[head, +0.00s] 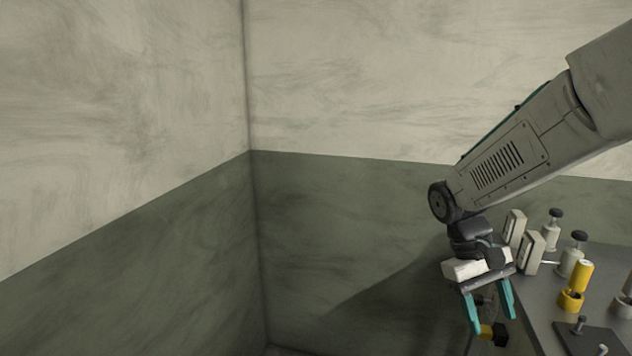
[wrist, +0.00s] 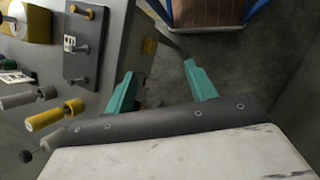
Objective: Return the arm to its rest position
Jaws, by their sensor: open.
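My gripper (head: 491,308) hangs from my arm at the right of the head view, pointing down beside the left edge of the grey bench. Its two teal fingers are apart with nothing between them. In the wrist view the fingers of my gripper (wrist: 160,88) also stand apart and empty. Beyond them shows bare dark floor. My arm reaches in from the upper right of the head view, bent down at the wrist.
The bench (head: 545,318) holds a yellow cylinder (head: 581,276), pale boxes (head: 530,252), black-topped bottles (head: 570,262) and a dark plate with pegs (head: 590,338). A brown-panelled thing with blue edges (wrist: 205,12) stands on the floor. Left of my gripper is free room up to the walls.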

